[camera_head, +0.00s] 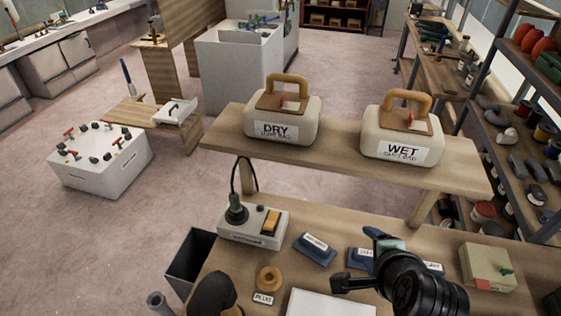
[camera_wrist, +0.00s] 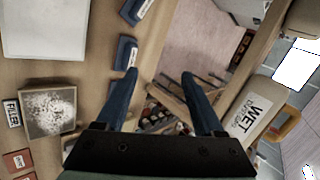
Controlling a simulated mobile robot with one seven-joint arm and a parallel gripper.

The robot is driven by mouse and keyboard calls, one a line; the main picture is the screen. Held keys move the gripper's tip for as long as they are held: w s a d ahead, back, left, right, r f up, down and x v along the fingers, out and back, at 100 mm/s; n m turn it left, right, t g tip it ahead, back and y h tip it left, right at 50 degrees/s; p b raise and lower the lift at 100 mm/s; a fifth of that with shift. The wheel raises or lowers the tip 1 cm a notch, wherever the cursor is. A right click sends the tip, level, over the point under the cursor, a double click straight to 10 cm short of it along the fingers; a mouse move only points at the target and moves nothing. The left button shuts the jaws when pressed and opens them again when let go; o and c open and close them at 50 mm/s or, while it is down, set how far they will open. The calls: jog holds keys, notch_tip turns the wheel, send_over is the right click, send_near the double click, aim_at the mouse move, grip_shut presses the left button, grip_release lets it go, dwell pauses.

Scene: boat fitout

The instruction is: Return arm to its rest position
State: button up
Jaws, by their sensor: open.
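My gripper (camera_head: 353,259) is open and empty over the right part of the workbench (camera_head: 320,222). Its two blue fingers stand wide apart in the wrist view (camera_wrist: 158,75), with bench edge and floor seen between them and nothing held. My dark wrist partly hides the labelled blue blocks behind it in the head view.
A shelf (camera_head: 340,152) above the bench carries a DRY bag (camera_head: 282,112) and a WET bag (camera_head: 402,132). On the bench are a switch box (camera_head: 253,225), a wooden plug (camera_head: 269,278), a white panel (camera_head: 330,303) and a beige box (camera_head: 487,266). A loaded rack (camera_head: 515,115) stands right.

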jog(key=w+a+r+n+t+b, duration=0.1)
jog(key=w+a+r+n+t, duration=0.2)
jog(key=r, duration=0.7)
jog(key=a+r+n+t+h, duration=0.1)
jog(key=a+r+n+t, duration=0.25)
jog(key=r, duration=0.65)
jog(key=w+a+r+n+t+b, duration=0.1)
jog(key=w+a+r+n+t, duration=0.2)
jog(key=r, duration=0.7)
jog(key=s+a+r+n+t, duration=0.2)
jog(key=s+r+t, duration=0.1)
jog(key=r, duration=0.3)
jog(key=s+a+r+n+t+y, duration=0.1)
jog(key=s+a+r+n+t, duration=0.2)
jog(key=s+r, duration=0.3)
jog(key=s+a+r+n+t+b, duration=0.1)
jog(key=s+a+r+n+t, duration=0.1)
jog(key=r, duration=0.4)
jog(key=s+n+t, duration=0.1)
jog(key=s, duration=0.1)
jog(key=shift+s+a+r+y, duration=0.3)
jog(key=shift+a+y, duration=0.1)
jog(key=shift+f+n, duration=0.15)
jog(key=shift+n, duration=0.1)
